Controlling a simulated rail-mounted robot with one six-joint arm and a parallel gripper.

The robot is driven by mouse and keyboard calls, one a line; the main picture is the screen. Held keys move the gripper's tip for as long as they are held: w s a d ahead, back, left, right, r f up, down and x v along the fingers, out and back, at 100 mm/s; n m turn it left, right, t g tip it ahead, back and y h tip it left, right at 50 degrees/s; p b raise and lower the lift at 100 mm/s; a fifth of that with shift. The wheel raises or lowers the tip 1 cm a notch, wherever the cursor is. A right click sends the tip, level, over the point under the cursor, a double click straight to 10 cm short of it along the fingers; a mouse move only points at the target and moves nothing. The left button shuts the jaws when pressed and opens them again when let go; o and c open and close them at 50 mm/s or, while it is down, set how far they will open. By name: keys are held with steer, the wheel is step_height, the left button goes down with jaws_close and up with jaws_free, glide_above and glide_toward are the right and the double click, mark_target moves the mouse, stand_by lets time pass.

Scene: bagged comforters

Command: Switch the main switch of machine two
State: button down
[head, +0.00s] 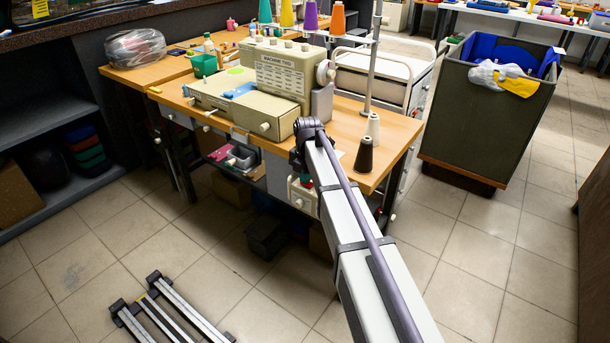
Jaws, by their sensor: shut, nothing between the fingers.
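The sewing machine labelled "MACHINE TWO" (283,75) is cream-coloured and stands on a wooden worktable (385,160). Below the table's front edge is a small cream box (303,197) with a red and a green part near its top. It looks like a switch box, but its details are too small to read. My arm comes up from the lower right, passes close to the right of this box in the picture, and ends at a dark joint in front of the machine. My gripper cannot be made out; it is hidden or out of view.
A black cone (364,155) and a white cone (373,127) stand at the table's right end. A grey bin (485,115) stands to the right. A metal rail frame (165,310) lies on the floor at lower left. Tiled floor in front is mostly clear.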

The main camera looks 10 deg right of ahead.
steer(key=shift+s+d+f, duration=0.15)
steer(key=shift+s+f, duration=0.2)
steer(key=shift+s, duration=0.4)
steer(key=shift+r, duration=0.1)
steer(key=shift+d+r+p, duration=0.1)
steer(key=shift+r+p, duration=0.05)
steer(key=shift+p, duration=0.15)
step_height(320, 180, up, 14)
steer(key=w+p, duration=0.1)
steer(key=p, duration=1.3)
steer(key=shift+w+r, duration=0.1)
